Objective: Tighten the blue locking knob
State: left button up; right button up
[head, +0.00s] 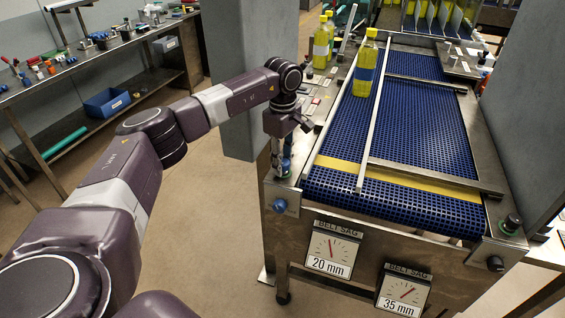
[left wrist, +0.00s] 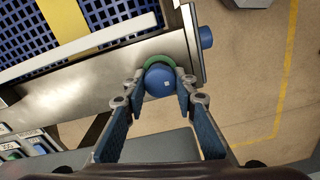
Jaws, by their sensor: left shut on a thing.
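My left gripper (head: 283,168) points down at the near left corner of the conveyor. In the left wrist view its two fingers (left wrist: 158,92) are closed around a round blue knob (left wrist: 159,80), one on each side. This knob has a small pale square on top and a green ring (left wrist: 157,61) under it. A second blue knob (head: 279,205) sticks out of the frame's front face, below the gripper. It also shows in the left wrist view (left wrist: 206,36), apart from the fingers. My right gripper is not in view.
The blue belt (head: 415,135) lies between metal rails, with a yellow bottle (head: 365,65) on it. Two dial signs, 20 mm (head: 332,250) and 35 mm (head: 404,290), hang in front. A grey pillar (head: 240,80) stands left of the conveyor. The floor at left is clear.

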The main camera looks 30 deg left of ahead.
pick_arm(q)
jog(key=shift+w+r, duration=0.2)
jog(key=shift+r, duration=0.05)
jog(key=o, duration=1.1)
jog(key=shift+s, duration=0.1)
jog(key=shift+o, duration=0.3)
jog(key=shift+f, duration=0.1)
notch_tip(320, 180, up, 12)
